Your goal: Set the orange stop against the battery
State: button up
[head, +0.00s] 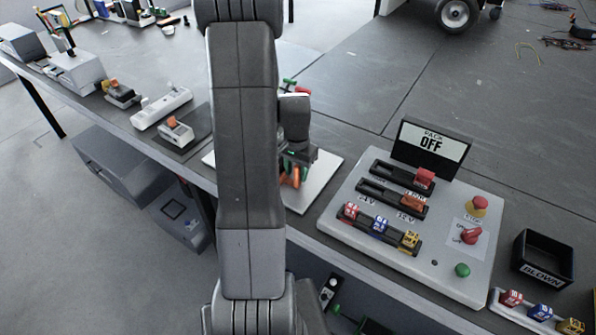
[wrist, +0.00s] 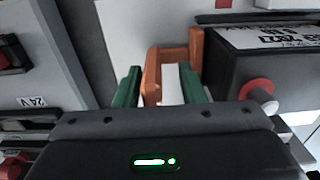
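The orange stop (wrist: 152,78) is an upright, angular orange piece, seen in the wrist view between and just beyond the green fingertips of my gripper (wrist: 160,85). The left finger looks very close to its left edge. Whether the fingers press on it is not clear. In the head view, my gripper (head: 296,172) is low over a white board, and the orange stop (head: 290,181) shows only partly beneath it. The battery (wrist: 262,68) seems to be the dark box with a white label and a red round terminal, right of the stop, with a small gap between. My arm hides it in the head view.
The white board (head: 325,172) lies on a dark bench (head: 350,130). A black bin (head: 543,258) stands further right. White devices (head: 160,108) stand left.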

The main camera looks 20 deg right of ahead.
jog(key=shift+s, duration=0.1)
notch_tip(320, 180, up, 14)
dwell(0.6)
jog(key=shift+f, duration=0.15)
notch_tip(320, 180, down, 14)
jog(key=shift+d+r, duration=0.1)
jog(key=shift+s+d, duration=0.6)
jog(key=shift+s, duration=0.05)
dwell(0.4)
